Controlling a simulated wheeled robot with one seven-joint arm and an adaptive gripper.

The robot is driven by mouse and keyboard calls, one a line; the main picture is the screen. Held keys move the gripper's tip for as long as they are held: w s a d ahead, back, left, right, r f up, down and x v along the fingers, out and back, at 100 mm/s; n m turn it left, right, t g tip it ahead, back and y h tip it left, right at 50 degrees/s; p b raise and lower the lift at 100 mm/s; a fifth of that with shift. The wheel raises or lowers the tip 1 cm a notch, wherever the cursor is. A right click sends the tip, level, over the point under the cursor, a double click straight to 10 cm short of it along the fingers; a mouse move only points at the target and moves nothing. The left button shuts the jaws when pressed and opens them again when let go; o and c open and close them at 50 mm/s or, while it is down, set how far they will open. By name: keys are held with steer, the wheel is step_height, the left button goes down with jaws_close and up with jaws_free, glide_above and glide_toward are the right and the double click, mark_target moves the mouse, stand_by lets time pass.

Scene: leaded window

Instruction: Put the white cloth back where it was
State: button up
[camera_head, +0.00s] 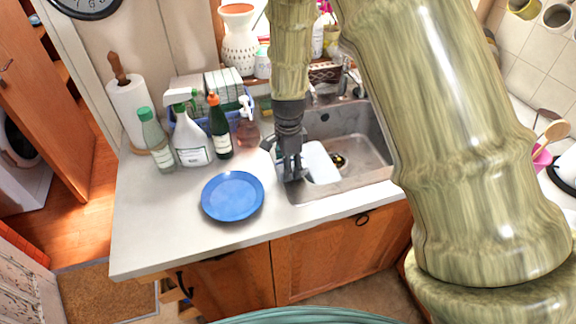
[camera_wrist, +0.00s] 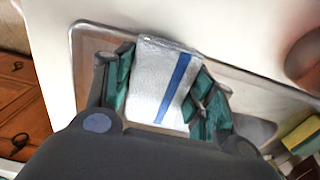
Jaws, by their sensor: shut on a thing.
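The white cloth (camera_head: 321,163) shows at the left part of the metal sink (camera_head: 362,133) in the head view, just right of my gripper (camera_head: 292,172). In the wrist view the white cloth (camera_wrist: 160,82) has a blue stripe and lies between the green fingers of my gripper (camera_wrist: 162,85). The gripper is shut on it. The fingers point down by the sink's left edge. The cloth's underside is hidden, and I cannot tell whether it touches the sink.
A blue plate (camera_head: 232,196) lies on the white counter (camera_head: 150,225) left of the gripper. Several bottles, including a white spray bottle (camera_head: 192,142), stand behind it. A paper towel roll (camera_head: 129,108) stands at the back left. A yellow-green sponge (camera_wrist: 302,135) shows in the wrist view.

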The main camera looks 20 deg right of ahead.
steer(key=shift+f, duration=0.65)
steer(key=o, duration=0.9)
steer(key=shift+f, duration=0.15)
steer(key=shift+r, duration=0.3)
step_height(320, 180, up, 12)
steer(key=b, duration=0.3)
steer(key=shift+f, duration=0.1)
